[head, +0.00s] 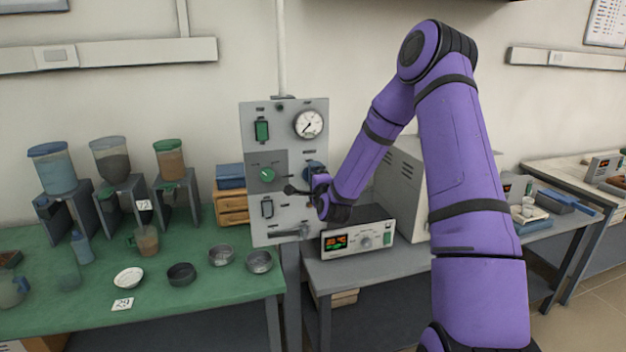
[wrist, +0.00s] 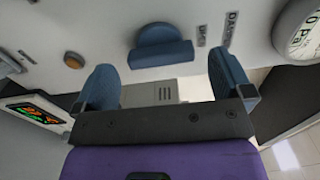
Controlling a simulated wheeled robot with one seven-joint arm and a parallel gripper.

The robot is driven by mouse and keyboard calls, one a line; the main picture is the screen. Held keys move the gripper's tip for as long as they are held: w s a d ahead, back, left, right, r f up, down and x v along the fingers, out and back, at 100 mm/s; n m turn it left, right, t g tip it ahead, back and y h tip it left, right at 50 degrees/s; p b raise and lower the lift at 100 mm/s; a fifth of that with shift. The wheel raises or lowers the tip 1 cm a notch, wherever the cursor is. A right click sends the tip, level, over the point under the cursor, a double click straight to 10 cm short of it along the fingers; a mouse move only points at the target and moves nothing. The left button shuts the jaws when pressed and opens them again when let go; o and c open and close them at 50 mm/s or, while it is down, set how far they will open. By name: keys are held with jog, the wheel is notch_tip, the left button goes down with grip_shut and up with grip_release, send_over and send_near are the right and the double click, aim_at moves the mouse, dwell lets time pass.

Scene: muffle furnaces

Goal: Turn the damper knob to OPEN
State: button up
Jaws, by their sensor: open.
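The grey control panel (head: 284,110) stands upright between the two benches. A blue knob (head: 314,168) is on its right side, partly covered by my arm in the head view. In the wrist view the blue knob (wrist: 162,47) has a flat grip bar, with a label starting "DA" and a smaller label beside it. My gripper (head: 298,188) is in front of the panel. In the wrist view my gripper (wrist: 164,78) is open, with one blue finger on each side of the gap. The knob appears ahead of this gap, not held. The knob's setting is not readable.
A pressure gauge (head: 308,124) sits above the knob, and a green knob (head: 267,175) is to its left. A lever handle (head: 292,232) is low on the panel. A controller with a lit display (head: 357,239) stands close below my gripper. Bowls and hoppers occupy the green bench (head: 200,308).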

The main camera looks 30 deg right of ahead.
jog(key=v, duration=0.8)
jog(key=shift+s, duration=0.3)
jog(key=shift+a+r, duration=0.15)
jog(key=s+a+r+n+g+y, duration=0.4)
jog(key=s+a+r+n+g, duration=0.2)
jog(key=s+a+r+n, duration=0.45)
jog(key=s+a+r+n+g, duration=0.1)
jog(key=s+r+n+g, duration=0.1)
jog(key=s, duration=0.6)
jog(key=s+a+r+n+g, duration=0.2)
jog(key=s+r+n, duration=0.2)
jog(key=s, duration=0.4)
jog(key=s+a+r+n+g+y, duration=0.1)
jog(key=s+a+r+n+g, duration=0.1)
jog(key=s+n, duration=0.3)
jog(key=s+r, duration=0.1)
jog(key=s, duration=0.2)
jog(key=shift+s+r, duration=0.25)
dwell(0.4)
